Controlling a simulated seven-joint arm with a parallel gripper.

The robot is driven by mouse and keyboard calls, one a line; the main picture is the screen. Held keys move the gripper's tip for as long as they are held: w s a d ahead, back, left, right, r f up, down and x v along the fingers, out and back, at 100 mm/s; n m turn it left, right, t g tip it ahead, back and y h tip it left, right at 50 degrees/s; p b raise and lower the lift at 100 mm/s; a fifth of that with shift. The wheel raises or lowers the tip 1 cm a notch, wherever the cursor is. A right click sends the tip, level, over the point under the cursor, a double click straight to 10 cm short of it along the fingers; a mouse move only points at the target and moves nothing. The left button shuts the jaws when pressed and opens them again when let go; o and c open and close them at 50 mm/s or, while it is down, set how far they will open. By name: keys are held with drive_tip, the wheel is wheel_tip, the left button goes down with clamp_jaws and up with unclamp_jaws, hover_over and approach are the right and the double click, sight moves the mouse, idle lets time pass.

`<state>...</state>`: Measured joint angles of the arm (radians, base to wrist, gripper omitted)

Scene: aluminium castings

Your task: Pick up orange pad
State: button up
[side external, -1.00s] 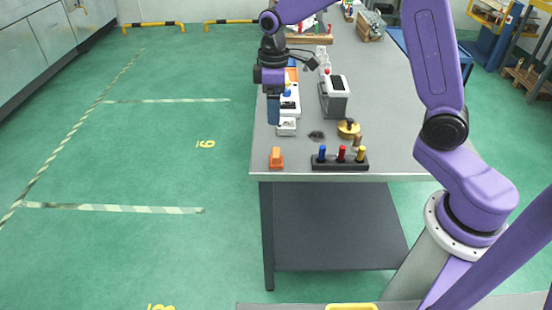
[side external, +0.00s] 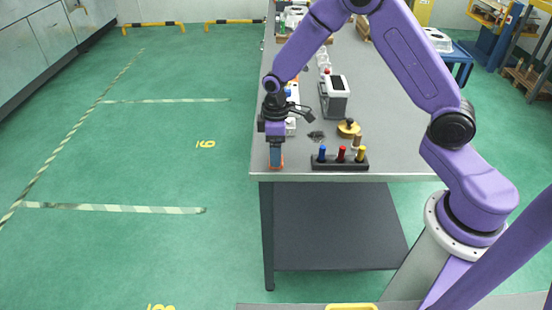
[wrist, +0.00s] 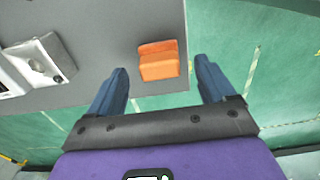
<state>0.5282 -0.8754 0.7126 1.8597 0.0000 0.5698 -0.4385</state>
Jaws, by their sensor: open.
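The orange pad (wrist: 159,62) lies on the grey table near its edge in the wrist view. It shows ahead of and between the two blue fingers of my gripper (wrist: 160,82), which are apart with nothing held. In the side external view my gripper (side external: 276,160) points down over the pad (side external: 276,167) at the table's near left corner. The gripper hides most of the pad there, so I cannot tell the exact height gap.
A black rack (side external: 340,163) with blue, red and yellow pegs stands to the right on the table (side external: 395,130). A brass weight (side external: 348,128) and a grey box (side external: 335,97) stand behind it. A white fixture (wrist: 38,62) lies left of the pad.

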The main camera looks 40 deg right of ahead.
drive_tip(key=shift+f, duration=1.5)
drive_tip(key=c, duration=1.1)
drive_tip(key=shift+r, duration=0.1)
drive_tip(key=shift+r, duration=0.6)
drive_tip(key=s+d+r, duration=0.2)
drive_tip(key=s+r, duration=0.9)
drive_tip(key=s, duration=0.3)
drive_tip(key=shift+r, duration=0.3)
